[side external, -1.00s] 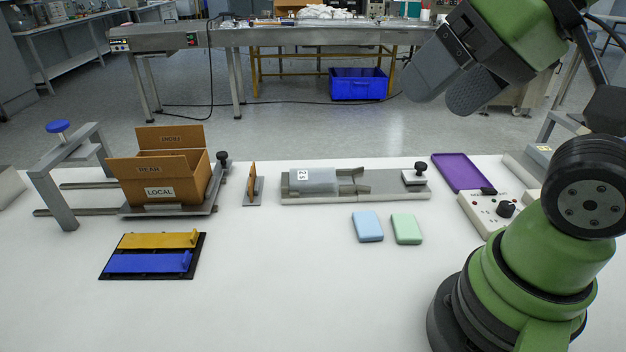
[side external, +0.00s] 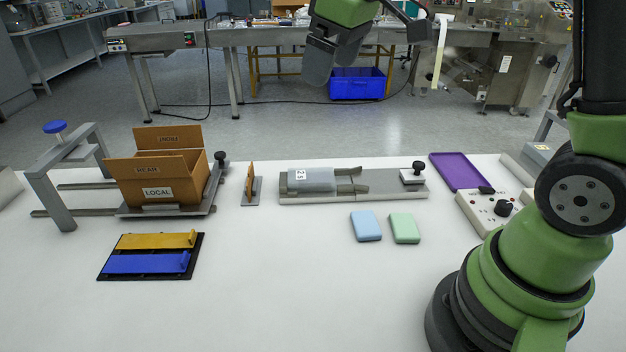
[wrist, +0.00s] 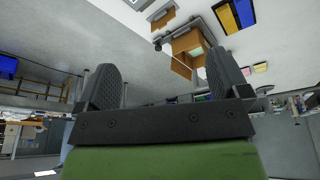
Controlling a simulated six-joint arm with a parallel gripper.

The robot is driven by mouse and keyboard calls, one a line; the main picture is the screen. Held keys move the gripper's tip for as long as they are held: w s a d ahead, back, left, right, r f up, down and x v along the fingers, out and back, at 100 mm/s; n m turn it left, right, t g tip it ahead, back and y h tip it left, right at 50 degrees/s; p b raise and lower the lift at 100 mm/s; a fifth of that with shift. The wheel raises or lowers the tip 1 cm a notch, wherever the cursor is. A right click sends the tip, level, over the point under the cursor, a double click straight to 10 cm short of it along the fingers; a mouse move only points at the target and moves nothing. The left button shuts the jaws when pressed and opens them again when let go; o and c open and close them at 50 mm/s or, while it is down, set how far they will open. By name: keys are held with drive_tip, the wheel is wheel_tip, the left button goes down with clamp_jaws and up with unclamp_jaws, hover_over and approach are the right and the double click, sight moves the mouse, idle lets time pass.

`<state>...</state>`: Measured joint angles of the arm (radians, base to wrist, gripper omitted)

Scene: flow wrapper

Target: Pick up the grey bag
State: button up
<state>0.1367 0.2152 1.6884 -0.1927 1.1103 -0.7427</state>
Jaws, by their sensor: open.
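The grey bag (side external: 312,180) lies on the left part of a long grey tray in the side external view. It has a small white label with dark figures at its left end. My gripper (side external: 318,70) is high above the far side of the table, above and beyond the bag and well clear of it. In the wrist view my gripper (wrist: 160,85) shows two dark textured fingers set wide apart, with nothing between them. I cannot make out the bag in the wrist view.
The tray (side external: 385,196) carries a black-knobbed clamp (side external: 414,175). Blue (side external: 366,226) and green (side external: 404,228) packs lie in front. A cardboard box (side external: 160,188) stands left, behind yellow and blue bars (side external: 148,262). A purple tray (side external: 459,171) and control box (side external: 492,210) are right. The front table is clear.

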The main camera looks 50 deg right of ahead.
drive_tip(key=w+d+f+n+g, duration=0.1)
drive_tip(key=w+d+f+n, duration=0.15)
drive_tip(key=w+f, duration=0.3)
drive_tip(key=n+g, duration=0.2)
drive_tip(key=n, duration=0.2)
hover_over(320, 174)
drive_tip(key=shift+m+h, duration=0.25)
drive_tip(key=shift+h, duration=0.05)
drive_tip(key=f, duration=1.6)
drive_tip(key=shift+w+f, duration=0.2)
drive_tip(key=shift+f, duration=0.05)
drive_tip(key=f, duration=0.6)
drive_tip(key=shift+s, duration=0.25)
drive_tip(key=c, duration=1)
